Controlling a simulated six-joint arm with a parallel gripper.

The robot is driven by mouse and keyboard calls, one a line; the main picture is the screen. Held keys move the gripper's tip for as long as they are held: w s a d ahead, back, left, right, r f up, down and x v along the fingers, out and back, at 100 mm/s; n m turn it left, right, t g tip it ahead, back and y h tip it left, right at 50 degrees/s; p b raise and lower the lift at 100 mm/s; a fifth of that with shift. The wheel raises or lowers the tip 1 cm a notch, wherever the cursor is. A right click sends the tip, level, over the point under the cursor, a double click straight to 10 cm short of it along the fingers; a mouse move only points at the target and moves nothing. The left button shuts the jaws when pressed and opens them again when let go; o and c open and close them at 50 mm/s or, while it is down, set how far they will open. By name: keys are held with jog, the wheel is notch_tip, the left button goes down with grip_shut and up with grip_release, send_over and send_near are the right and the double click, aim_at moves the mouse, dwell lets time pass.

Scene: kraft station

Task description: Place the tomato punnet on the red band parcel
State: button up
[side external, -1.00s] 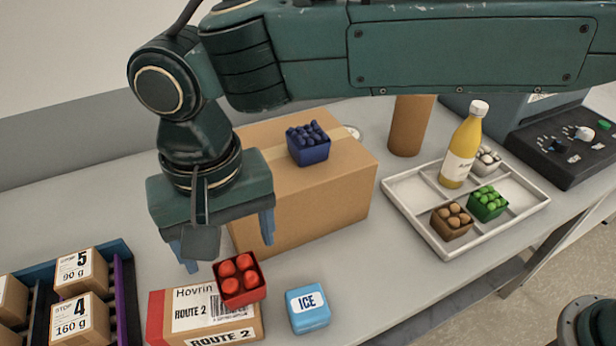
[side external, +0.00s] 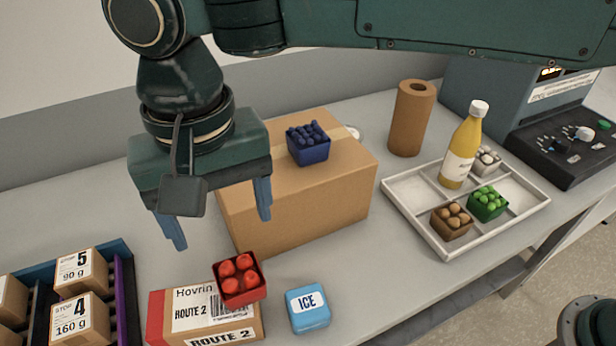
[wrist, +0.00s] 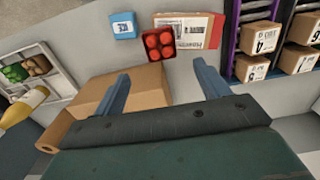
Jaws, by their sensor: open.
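The tomato punnet (side external: 239,279), a red tub with several tomatoes, sits on top of the red band parcel (side external: 183,318), towards its right end in the side view. The parcel is a flat brown box with a red end and ROUTE 2 labels. In the wrist view the punnet (wrist: 160,43) rests on the parcel (wrist: 202,29) near its left end. My gripper (side external: 219,230) is open and empty. It is above and behind the parcel, clear of the punnet. In the wrist view its two fingers (wrist: 163,88) are spread wide with nothing between them.
A large carton (side external: 300,190) bearing a blue punnet (side external: 308,144) stands behind. A blue ICE block (side external: 308,308) lies right of the parcel. A rack of small boxes (side external: 125,285) is at left. A white tray (side external: 408,222) with punnets and a bottle (side external: 464,145) is at right.

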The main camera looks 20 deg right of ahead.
jog(key=shift+d, duration=0.1)
jog(key=w+d+r+t+y, duration=0.1)
jog(key=d+r, duration=0.4)
jog(key=d, duration=0.9)
jog(key=d+r+t, duration=0.1)
jog(key=d+r, duration=0.3)
jog(key=d, duration=1)
jog(key=s+d+f+t, duration=0.1)
jog(key=s+d+f, duration=0.2)
jog(key=s+d, duration=0.4)
jog(key=s+d+f+t+h, duration=0.1)
jog(key=s+d+f, duration=0.3)
jog(key=s+d, duration=0.4)
jog(key=d+t, duration=0.1)
jog(key=d, duration=0.1)
jog(key=shift+d+t, duration=0.3)
jog(key=shift+d, duration=0.1)
